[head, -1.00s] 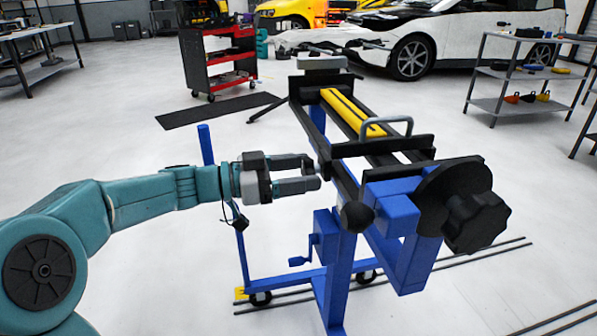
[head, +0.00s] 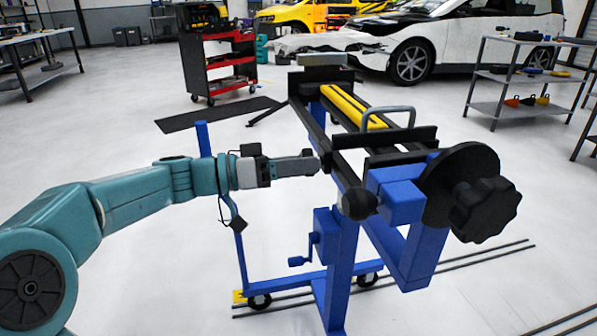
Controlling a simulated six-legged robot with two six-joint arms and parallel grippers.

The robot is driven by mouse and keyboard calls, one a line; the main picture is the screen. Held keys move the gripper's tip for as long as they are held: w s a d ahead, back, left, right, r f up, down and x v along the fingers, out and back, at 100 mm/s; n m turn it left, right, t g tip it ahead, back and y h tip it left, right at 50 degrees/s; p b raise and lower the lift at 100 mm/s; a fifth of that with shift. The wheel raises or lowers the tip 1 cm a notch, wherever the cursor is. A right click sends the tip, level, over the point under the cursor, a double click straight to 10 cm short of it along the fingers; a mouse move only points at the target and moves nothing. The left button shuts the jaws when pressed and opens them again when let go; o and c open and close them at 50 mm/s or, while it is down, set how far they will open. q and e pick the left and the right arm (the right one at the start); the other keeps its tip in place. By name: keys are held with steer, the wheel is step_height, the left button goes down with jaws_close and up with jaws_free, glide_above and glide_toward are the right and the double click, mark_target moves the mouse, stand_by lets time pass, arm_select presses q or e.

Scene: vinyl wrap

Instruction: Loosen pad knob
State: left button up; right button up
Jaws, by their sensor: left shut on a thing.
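A blue and black wrapping stand with a long frame (head: 343,172) fills the middle of the head view. My left gripper (head: 314,165) reaches in from the left, level with the frame's near left side. Its fingers are shut on the pad knob, a small part at the frame's left side that is mostly hidden by the fingertips. A large black lobed knob (head: 486,209) on a black disc and a black round end knob (head: 357,203) are at the stand's near end, apart from the gripper. My right gripper is out of view.
A grey handle (head: 392,110) and a yellow roll (head: 350,105) are on the stand. A blue post (head: 204,140) rises behind my left arm. A red tool cart (head: 222,60), a white car and a shelf rack (head: 510,80) stand farther back. Open floor lies around the stand.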

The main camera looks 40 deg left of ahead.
arm_select(q)
steer(key=shift+r+n+p, duration=0.15)
steer(key=shift+n+p, duration=4.75)
steer(key=shift+n, duration=2.8)
steer(key=shift+r+n+p, duration=0.1)
steer(key=shift+n+p, duration=4.75)
steer(key=shift+n, duration=2.85)
steer(key=o, duration=1)
steer(key=shift+o, duration=0.2)
steer(key=shift+a, duration=0.15)
